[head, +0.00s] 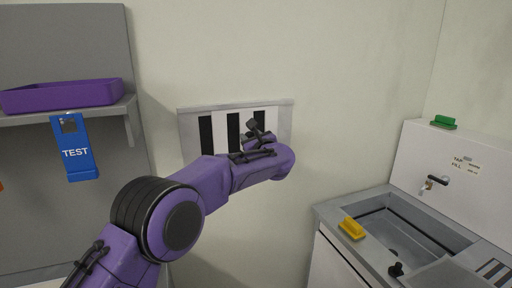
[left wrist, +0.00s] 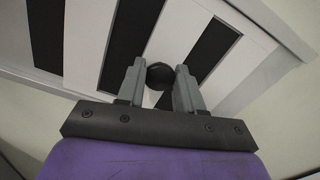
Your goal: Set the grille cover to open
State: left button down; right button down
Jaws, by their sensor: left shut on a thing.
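The grille cover (head: 220,131) is a white panel with black slots in a grey frame on the wall, in the middle of the head view. Its slots and white bars also fill the upper part of the left wrist view (left wrist: 90,45). A dark round knob (left wrist: 160,76) stands out from the grille. My left gripper (left wrist: 157,82) is shut on the knob, one grey finger on each side. In the head view my left forearm and wrist (head: 262,165) hide the lower right of the grille. Black slots show between the white bars. My right gripper is in neither view.
A sink (head: 400,228) with a tap and a yellow block (head: 351,228) stands at the right. A green block (head: 443,122) sits on its back panel. At the left, a shelf (head: 70,110) holds a purple tray (head: 62,95), with a blue TEST tag (head: 75,150) hanging below.

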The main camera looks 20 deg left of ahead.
pick_arm(q)
jog(key=shift+f, duration=0.1)
jog(key=c, duration=0.7)
grip_release()
jog(key=shift+w, duration=0.1)
jog(key=shift+c, duration=0.2)
jog(key=b+v, duration=0.5)
jog(key=v, duration=0.5)
jog(key=shift+d+f, duration=0.1)
jog(key=shift+f, duration=0.05)
